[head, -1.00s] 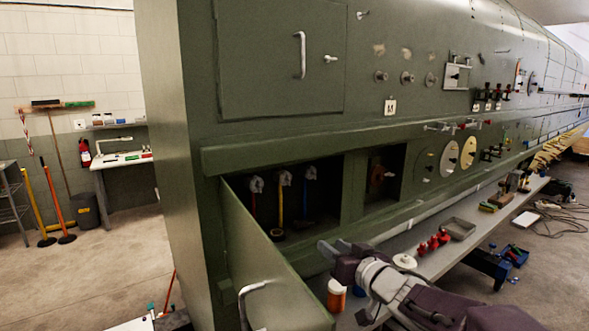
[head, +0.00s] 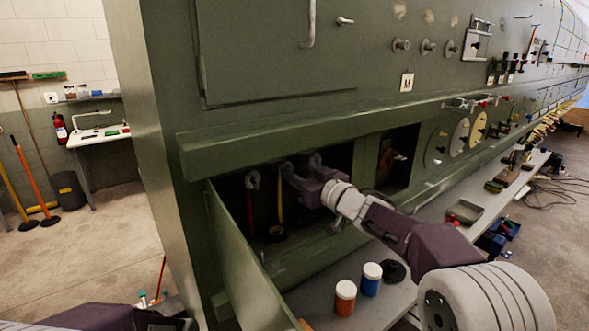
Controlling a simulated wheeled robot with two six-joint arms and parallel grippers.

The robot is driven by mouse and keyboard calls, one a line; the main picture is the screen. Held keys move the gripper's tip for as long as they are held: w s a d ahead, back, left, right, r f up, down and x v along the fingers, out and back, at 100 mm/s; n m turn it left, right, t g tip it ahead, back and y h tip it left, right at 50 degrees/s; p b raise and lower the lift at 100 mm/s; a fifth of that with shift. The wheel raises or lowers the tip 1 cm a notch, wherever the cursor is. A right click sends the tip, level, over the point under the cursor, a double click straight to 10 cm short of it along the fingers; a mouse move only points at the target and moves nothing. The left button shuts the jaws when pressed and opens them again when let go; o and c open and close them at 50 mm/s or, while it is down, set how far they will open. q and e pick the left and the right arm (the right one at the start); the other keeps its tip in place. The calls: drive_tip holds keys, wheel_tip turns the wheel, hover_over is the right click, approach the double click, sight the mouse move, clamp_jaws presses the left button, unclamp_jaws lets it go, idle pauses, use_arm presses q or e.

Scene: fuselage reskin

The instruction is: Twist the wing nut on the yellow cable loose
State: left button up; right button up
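The yellow cable (head: 280,205) hangs inside the dark open bay in the green panel. Its grey wing nut (head: 284,168) is at the cable's top. My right gripper (head: 301,168) is in the bay, coming from the right. Its grey fingers look apart, with the left fingertip at or just beside the yellow cable's wing nut; I cannot tell whether it touches. A red cable (head: 250,208) with a wing nut (head: 252,180) hangs to the left. The third wing nut, right of the yellow one, is hidden behind my gripper. My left arm shows at the lower left; its gripper is out of view.
The lowered green door (head: 240,262) stands left of the bay. An orange jar (head: 345,298), a blue jar (head: 371,279) and a black round part (head: 393,270) stand on the bench (head: 310,300) below my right arm. A divider separates the bay from a smaller opening (head: 400,157) at right.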

drive_tip(key=shift+s+a+r, duration=0.15)
drive_tip(key=shift+s+r, duration=0.05)
drive_tip(key=shift+r, duration=0.05)
drive_tip(key=shift+w+a, duration=0.1)
drive_tip(key=shift+w, duration=0.05)
use_arm(q)
drive_tip(key=shift+s+r, duration=0.1)
drive_tip(key=shift+s, duration=0.05)
use_arm(e)
drive_tip(key=shift+w+f, duration=0.1)
drive_tip(key=shift+w, duration=0.05)
clamp_jaws()
drive_tip(key=shift+n, duration=0.4)
use_arm(q)
wheel_tip(320, 180, down, 6)
drive_tip(key=b, duration=0.6)
use_arm(e)
drive_tip(key=shift+s+a+f+n, duration=0.15)
drive_tip(key=shift+f+n, duration=0.1)
drive_tip(key=shift+n, duration=2.5)
drive_tip(key=shift+a+f+n, duration=0.1)
drive_tip(key=shift+f+n, duration=0.1)
drive_tip(key=shift+n, duration=2.5)
drive_tip(key=shift+s+a+f+n, duration=0.15)
drive_tip(key=shift+f+n, duration=0.1)
drive_tip(key=shift+n, duration=2.5)
drive_tip(key=shift+f, duration=0.1)
